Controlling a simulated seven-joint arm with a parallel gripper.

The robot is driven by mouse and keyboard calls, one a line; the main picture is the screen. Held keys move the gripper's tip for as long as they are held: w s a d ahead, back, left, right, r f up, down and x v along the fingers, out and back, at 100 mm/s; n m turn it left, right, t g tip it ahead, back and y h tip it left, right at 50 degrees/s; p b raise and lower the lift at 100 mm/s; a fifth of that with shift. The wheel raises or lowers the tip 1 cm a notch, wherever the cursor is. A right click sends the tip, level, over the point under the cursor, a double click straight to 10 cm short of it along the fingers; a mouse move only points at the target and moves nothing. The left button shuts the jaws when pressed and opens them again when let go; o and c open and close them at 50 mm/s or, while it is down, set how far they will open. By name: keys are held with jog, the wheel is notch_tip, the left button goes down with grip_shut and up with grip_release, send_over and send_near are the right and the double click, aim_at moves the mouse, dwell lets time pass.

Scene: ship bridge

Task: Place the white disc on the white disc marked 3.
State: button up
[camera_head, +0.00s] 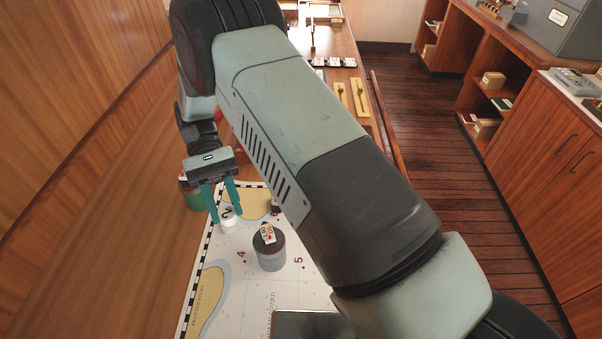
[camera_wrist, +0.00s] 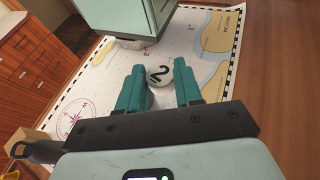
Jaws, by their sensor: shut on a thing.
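In the wrist view the white disc (camera_wrist: 159,76) shows between the fingertips (camera_wrist: 157,74). It is low over the chart; I cannot tell if it touches. I cannot make out a separate white disc marked 3; it may be hidden by my gripper or arm.
The paper chart (camera_head: 232,290) lies on the wooden table, with purple numbers 4 and 5 printed on it. A dark grey cylinder (camera_head: 269,254) with a small light item on top stands right of my gripper. A green thing (camera_head: 191,198) stands behind my fingers. My arm hides the chart's right side.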

jog(key=w+d+r+n+t+h, duration=0.2)
jog(key=w+d+n+t+h, duration=0.5)
jog(key=w+d+n+t, duration=0.35)
jog(key=w+d+r+n+t, duration=0.3)
jog(key=w+d+r+t, duration=0.15)
jog(key=w, duration=0.25)
jog(key=w+d+r+n+t, duration=0.3)
jog(key=w+r+n, duration=0.15)
jog(key=w, duration=0.25)
jog(key=shift+m+g+y, duration=0.3)
jog(key=shift+m+y, duration=0.1)
notch_tip(320, 180, down, 27)
jog(key=shift+w+r, duration=0.1)
jog(key=shift+r, duration=0.05)
jog(key=o, duration=1)
